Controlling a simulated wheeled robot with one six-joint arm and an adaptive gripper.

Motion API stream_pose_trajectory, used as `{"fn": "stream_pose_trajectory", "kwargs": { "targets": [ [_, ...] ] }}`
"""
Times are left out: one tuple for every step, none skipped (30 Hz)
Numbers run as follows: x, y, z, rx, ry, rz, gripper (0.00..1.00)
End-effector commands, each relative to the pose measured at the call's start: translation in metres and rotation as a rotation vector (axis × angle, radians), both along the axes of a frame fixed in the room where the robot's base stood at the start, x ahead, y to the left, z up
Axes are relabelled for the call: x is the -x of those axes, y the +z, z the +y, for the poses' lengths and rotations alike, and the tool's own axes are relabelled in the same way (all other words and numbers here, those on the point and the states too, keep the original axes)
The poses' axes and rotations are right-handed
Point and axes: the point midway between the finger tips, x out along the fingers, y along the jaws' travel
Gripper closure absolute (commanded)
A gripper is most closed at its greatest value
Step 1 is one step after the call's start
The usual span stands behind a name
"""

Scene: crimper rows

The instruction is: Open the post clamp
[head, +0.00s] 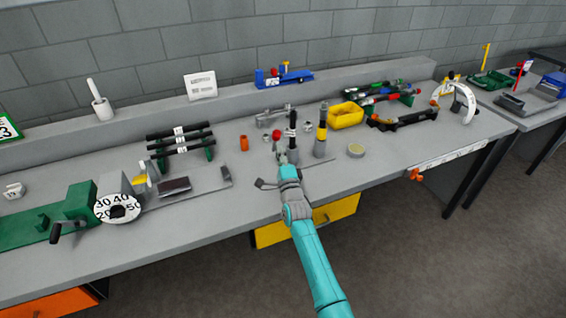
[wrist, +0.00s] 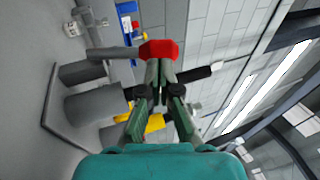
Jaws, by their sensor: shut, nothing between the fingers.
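The post clamp shows as a red knob (head: 276,134) on the bench, beside a dark post with white bands (head: 293,128). In the wrist view the red knob (wrist: 160,50) sits at the end of a grey bar (wrist: 112,53). My gripper (head: 281,153) is at the knob, with its arm reaching in from the front. In the wrist view my gripper (wrist: 160,68) is shut, its fingertips right at the knob's near side with nothing between them. I cannot tell whether they touch it. The clamp's jaws are mostly hidden.
A yellow-banded post (head: 322,133) stands close on the right. An orange cylinder (head: 244,143) is on the left and a round tin (head: 355,151) on the right. A yellow bin (head: 346,115) is behind. Bare bench lies front right.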

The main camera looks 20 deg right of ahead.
Motion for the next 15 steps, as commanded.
{"fn": "stream_pose_trajectory", "kwargs": {
  "targets": [
    [-0.006,0.002,-0.001,0.0,0.0,0.0,1.0],
    [-0.008,0.003,-0.002,0.0,0.0,0.0,1.0],
    [-0.011,0.004,-0.002,-0.001,0.0,0.0,1.0],
    [-0.013,0.005,-0.003,-0.001,0.0,0.0,1.0],
    [-0.015,0.005,-0.003,-0.001,0.0,0.0,1.0],
    [-0.016,0.006,-0.004,-0.001,0.0,0.0,1.0],
    [-0.017,0.006,-0.004,-0.001,0.0,0.0,1.0],
    [-0.018,0.006,-0.004,-0.001,0.0,0.0,1.0],
    [-0.019,0.007,-0.004,-0.001,0.0,0.0,1.0],
    [-0.019,0.007,-0.004,-0.001,0.0,0.0,1.0],
    [-0.019,0.007,-0.004,-0.001,0.0,0.0,1.0],
    [-0.019,0.007,-0.004,-0.001,0.0,0.0,1.0],
    [-0.019,0.007,-0.004,-0.001,0.0,0.0,1.0],
    [-0.019,0.007,-0.004,-0.001,0.0,0.0,1.0],
    [-0.019,0.007,-0.004,-0.001,0.0,0.0,1.0]
  ]
}}
